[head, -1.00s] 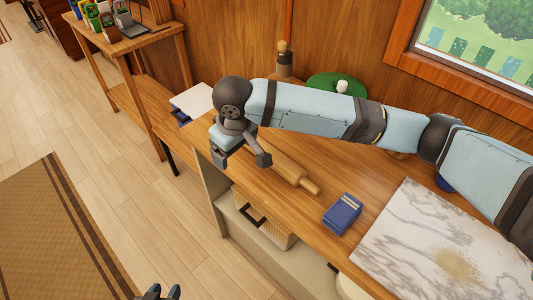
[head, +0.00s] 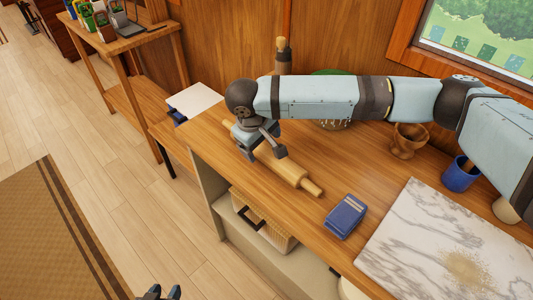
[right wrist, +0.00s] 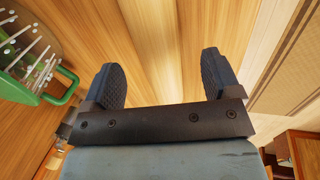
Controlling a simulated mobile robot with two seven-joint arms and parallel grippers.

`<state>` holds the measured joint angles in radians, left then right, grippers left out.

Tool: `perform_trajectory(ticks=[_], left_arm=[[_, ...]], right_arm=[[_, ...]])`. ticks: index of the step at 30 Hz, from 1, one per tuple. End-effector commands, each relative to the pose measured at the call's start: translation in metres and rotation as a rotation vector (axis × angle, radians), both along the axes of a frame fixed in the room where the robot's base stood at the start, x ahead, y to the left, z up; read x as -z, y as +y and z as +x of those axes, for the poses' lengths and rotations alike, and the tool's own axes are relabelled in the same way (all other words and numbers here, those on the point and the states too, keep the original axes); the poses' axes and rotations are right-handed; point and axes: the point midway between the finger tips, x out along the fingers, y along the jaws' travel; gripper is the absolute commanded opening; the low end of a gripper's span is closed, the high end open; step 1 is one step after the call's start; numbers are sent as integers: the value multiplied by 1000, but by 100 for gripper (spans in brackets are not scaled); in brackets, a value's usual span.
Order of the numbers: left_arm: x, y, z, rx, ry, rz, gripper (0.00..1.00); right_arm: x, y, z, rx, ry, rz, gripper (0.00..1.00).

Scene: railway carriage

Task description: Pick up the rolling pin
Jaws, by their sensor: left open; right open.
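The wooden rolling pin (head: 289,171) lies on the wooden counter, running from upper left to lower right. Its near handle points toward a blue box. My right gripper (head: 262,151) is over the pin's left part, hiding some of it. In the right wrist view my right gripper's dark fingers (right wrist: 165,78) are spread apart. Plain wood shows between them; I cannot tell there whether it is pin or counter. My left gripper (head: 161,291) shows only its fingertips at the bottom edge, open, away from the counter.
The blue box (head: 345,216) and a marble board (head: 420,240) lie right of the pin. A wooden cup (head: 408,140) and a blue mug (head: 461,174) stand behind. A green rack (right wrist: 62,90) shows at left in the right wrist view. A white-topped item (head: 194,99) lies at the counter's far left.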

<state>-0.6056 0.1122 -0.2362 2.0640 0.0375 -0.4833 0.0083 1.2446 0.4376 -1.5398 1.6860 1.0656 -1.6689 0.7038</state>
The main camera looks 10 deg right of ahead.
Motion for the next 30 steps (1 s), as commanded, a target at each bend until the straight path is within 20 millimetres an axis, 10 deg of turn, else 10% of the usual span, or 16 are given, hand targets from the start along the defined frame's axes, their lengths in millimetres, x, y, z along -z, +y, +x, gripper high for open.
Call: perform_trajectory(ticks=[18,27,30], left_arm=[[6,4,-1,11,-1,17,43],[4,1,0,3,-2,6,43],[4,0,0,1,-2,3,43]], right_arm=[[46,-14,7,0,-1,1,83],[46,-14,7,-1,0,0,17],[45,-14,8,-1,-2,1,16]])
